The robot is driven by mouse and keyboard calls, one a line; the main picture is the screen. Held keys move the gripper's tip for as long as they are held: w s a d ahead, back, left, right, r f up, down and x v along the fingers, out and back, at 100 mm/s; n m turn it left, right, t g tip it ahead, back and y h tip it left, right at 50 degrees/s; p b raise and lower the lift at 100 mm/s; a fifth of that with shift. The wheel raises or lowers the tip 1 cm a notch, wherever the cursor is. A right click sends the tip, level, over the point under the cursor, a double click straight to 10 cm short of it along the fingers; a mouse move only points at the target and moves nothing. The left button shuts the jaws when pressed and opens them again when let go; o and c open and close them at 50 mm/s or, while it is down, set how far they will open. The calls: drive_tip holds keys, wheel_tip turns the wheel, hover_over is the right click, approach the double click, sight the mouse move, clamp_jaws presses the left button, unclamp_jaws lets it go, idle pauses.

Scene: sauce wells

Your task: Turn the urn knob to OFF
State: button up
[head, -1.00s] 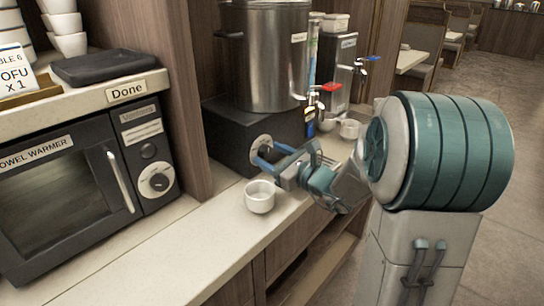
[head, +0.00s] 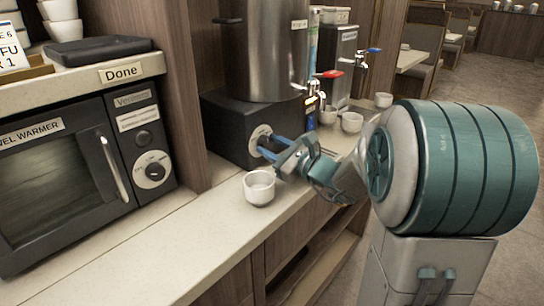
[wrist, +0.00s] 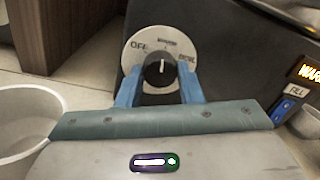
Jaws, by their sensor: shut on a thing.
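The urn (head: 278,50) is a tall steel cylinder on a black base (head: 225,122). The base's front bears a pale round dial (head: 256,133), which also shows in the wrist view (wrist: 133,57). The black urn knob (wrist: 159,69) sits at the dial's centre. Its white mark points about straight up, at the middle label, with OFF to the left and another label to the right. My gripper (wrist: 159,88) has its blue fingers on both sides of the knob, shut on it. In the head view my gripper (head: 268,148) reaches the dial from the right.
A white cup (head: 259,188) stands on the counter (head: 215,232) just in front of the dial, close to my gripper. More white cups (head: 351,122) stand by the taps at right. A towel warmer (head: 60,170) is at left. The counter's front is clear.

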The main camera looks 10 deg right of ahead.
drive_tip(key=n+b, duration=0.3)
drive_tip(key=b, duration=0.2)
drive_tip(key=f+n+b, duration=0.1)
drive_tip(key=n+b, duration=0.2)
drive_tip(key=b, duration=0.3)
drive_tip(key=n+b, duration=0.2)
drive_tip(key=b, duration=0.1)
drive_tip(key=shift+r, duration=0.1)
drive_tip(key=n+b, duration=0.2)
drive_tip(key=b, duration=0.1)
drive_tip(key=shift+r, duration=0.2)
drive_tip(key=shift+r+y, duration=0.1)
drive_tip(key=shift+y, duration=0.2)
drive_tip(key=o, duration=1)
drive_tip(key=shift+c, duration=0.2)
drive_tip(key=p+v, duration=0.2)
drive_tip(key=v, duration=1.2)
